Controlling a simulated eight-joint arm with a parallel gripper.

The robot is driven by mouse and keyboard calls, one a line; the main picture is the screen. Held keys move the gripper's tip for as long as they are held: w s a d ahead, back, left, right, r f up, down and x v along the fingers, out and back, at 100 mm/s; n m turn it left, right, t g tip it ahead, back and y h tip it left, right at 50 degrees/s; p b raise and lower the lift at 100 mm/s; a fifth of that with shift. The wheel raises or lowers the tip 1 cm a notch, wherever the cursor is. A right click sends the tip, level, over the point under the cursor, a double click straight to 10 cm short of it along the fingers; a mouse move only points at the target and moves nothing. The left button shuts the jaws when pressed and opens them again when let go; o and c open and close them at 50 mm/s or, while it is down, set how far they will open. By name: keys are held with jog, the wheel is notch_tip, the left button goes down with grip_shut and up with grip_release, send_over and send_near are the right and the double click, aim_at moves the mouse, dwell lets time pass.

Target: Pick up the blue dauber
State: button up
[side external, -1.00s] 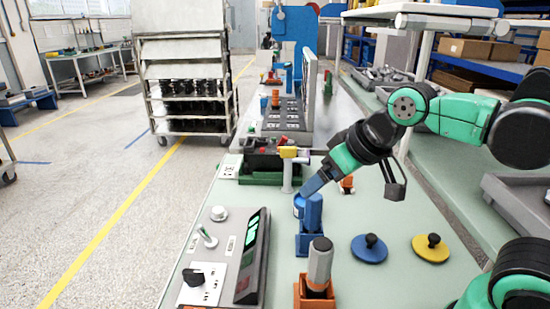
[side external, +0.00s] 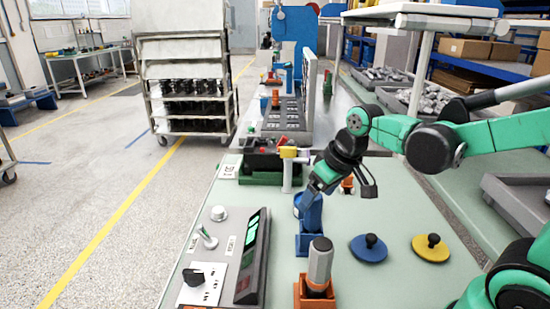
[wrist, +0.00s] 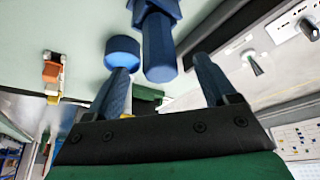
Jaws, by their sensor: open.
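The blue dauber (side external: 312,214) stands upright in a blue holder (side external: 310,244) on the bench. In the wrist view the dauber (wrist: 159,48) shows its handle end pointing toward me. My gripper (side external: 312,192) is open, tilted down at the dauber's top. In the wrist view one blue finger of my gripper (wrist: 162,68) is on each side of the handle's line. The handle end is near the level of the fingertips; I cannot tell whether they touch it. A short round blue piece (wrist: 122,52) is just beyond the left fingertip, beside the dauber.
An orange holder with a grey-topped dauber (side external: 319,265) stands in front. Blue (side external: 369,248) and yellow (side external: 430,247) knobbed discs lie right. A control panel with a green display (side external: 251,247) is left. A green tray (side external: 262,170) and a yellow-topped post (side external: 288,170) stand behind.

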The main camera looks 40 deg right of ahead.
jog(key=shift+x, duration=2.4)
grip_shut()
jog(key=shift+r, duration=0.1)
jog(key=shift+r, duration=0.1)
notch_tip(320, 180, up, 20)
